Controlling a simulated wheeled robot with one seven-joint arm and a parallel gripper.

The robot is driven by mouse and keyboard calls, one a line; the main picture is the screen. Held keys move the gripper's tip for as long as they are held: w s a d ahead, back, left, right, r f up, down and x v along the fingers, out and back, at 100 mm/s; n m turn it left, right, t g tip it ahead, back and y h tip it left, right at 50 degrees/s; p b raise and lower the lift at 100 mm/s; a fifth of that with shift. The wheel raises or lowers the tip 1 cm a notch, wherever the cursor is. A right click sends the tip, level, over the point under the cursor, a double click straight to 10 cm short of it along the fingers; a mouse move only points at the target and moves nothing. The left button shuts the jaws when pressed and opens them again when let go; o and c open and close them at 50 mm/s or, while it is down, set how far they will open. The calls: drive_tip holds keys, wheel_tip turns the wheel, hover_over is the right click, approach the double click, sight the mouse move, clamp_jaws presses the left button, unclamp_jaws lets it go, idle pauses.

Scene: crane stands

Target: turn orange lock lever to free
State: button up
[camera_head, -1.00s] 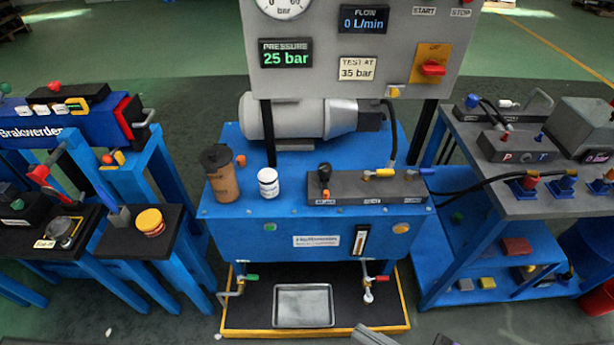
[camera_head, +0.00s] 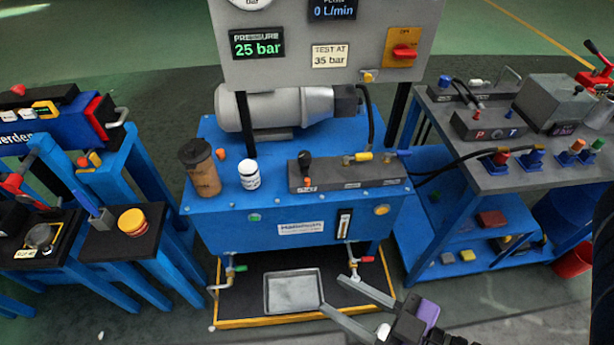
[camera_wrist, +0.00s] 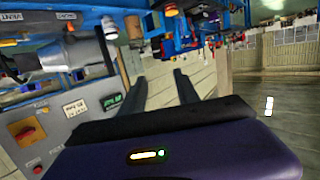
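In the head view a small orange piece (camera_head: 95,158) sits on the left blue stand beside a red knob. I cannot tell whether it is the lock lever, or which position it is in. A smaller orange tab (camera_head: 307,181) shows below the black-knobbed lever (camera_head: 305,161) on the middle bench's valve block. My gripper (camera_head: 330,293) is at the bottom, right of centre, overlapping the front of the bench's lower tray area and well apart from both orange pieces. Its two fingers are spread and empty. They also stand apart in the wrist view (camera_wrist: 160,76).
The middle blue bench (camera_head: 270,212) carries a brown cup (camera_head: 201,168), a white jar (camera_head: 249,175) and a grey motor. A metal tray (camera_head: 293,292) lies low in front. A hose joins the bench to the right table (camera_head: 480,178). Open floor lies front left.

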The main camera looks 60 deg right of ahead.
drive_tip(key=w+d+f+h+p, duration=0.2)
drive_tip(key=w+d+p, duration=0.3)
drive_tip(key=w, duration=0.5)
drive_tip(key=m+g+h+p, duration=0.3)
drive_tip(key=m+h+p, duration=0.1)
drive_tip(key=p, duration=0.1)
approach(306, 182)
drive_tip(key=w+a+r, duration=0.1)
drive_tip(key=w+r, duration=0.4)
drive_tip(key=r, duration=0.1)
wheel_tip(306, 182, down, 7)
drive_tip(key=s+d+m+g+h, duration=0.1)
drive_tip(key=s+d+m+g, duration=0.1)
drive_tip(key=m, duration=0.1)
drive_tip(key=shift+d+r+x, duration=0.1)
drive_tip(key=shift+x, duration=1.75)
drive_tip(key=shift+d+r+x, duration=0.1)
drive_tip(key=shift+r+x, duration=0.05)
drive_tip(key=shift+x, duration=1.65)
clamp_jaws()
drive_tip(key=shift+w+a, duration=0.25)
